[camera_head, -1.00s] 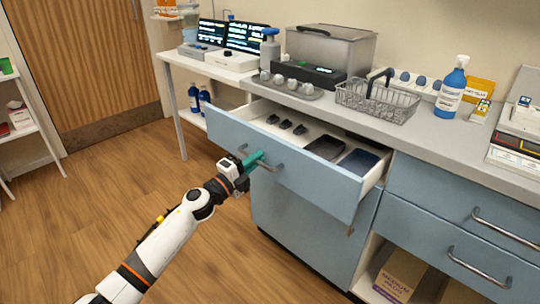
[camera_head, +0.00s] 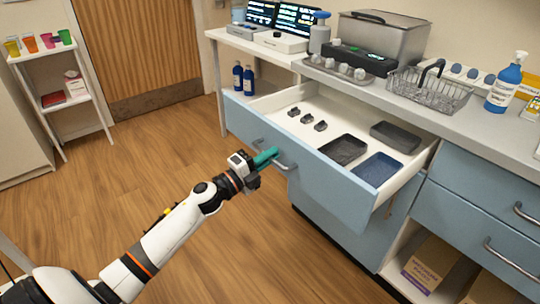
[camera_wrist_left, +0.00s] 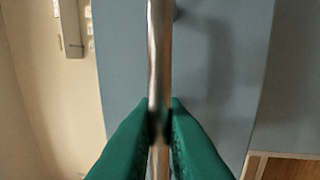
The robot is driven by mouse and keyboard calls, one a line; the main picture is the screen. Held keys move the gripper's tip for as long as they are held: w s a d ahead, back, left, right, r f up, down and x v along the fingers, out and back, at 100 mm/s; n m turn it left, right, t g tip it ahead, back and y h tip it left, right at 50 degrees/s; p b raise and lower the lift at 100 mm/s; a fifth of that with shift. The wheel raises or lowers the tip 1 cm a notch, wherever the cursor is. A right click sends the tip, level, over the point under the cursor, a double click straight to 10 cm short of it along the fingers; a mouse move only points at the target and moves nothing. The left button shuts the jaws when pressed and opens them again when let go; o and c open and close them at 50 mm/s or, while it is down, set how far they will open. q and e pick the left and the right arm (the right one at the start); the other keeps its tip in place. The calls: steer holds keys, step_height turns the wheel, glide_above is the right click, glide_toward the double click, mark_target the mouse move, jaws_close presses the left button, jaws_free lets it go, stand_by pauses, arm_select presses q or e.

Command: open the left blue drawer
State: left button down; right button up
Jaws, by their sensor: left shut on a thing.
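The left blue drawer (camera_head: 322,180) stands pulled well out of the counter in the head view. Inside it lie dark trays, a blue tray (camera_head: 377,169) and several small dark items (camera_head: 307,119). Its metal handle (camera_head: 283,160) is on the front face. My left gripper (camera_head: 270,157) has green fingers and is shut on this handle. In the left wrist view the handle bar (camera_wrist_left: 159,60) runs between the green fingertips (camera_wrist_left: 163,125), with the blue drawer front (camera_wrist_left: 215,70) behind. My right gripper is in no view.
The counter (camera_head: 450,118) holds a wire basket (camera_head: 430,88), a steel bath (camera_head: 383,35) and a blue bottle (camera_head: 504,84). Other blue drawers (camera_head: 470,210) at the right are shut. A box (camera_head: 427,264) sits on an open shelf below. The wooden floor (camera_head: 240,255) in front is clear.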

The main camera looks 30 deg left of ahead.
arm_select(q)
steer(key=c, duration=1.8)
jaws_free()
steer(key=v, duration=1.2)
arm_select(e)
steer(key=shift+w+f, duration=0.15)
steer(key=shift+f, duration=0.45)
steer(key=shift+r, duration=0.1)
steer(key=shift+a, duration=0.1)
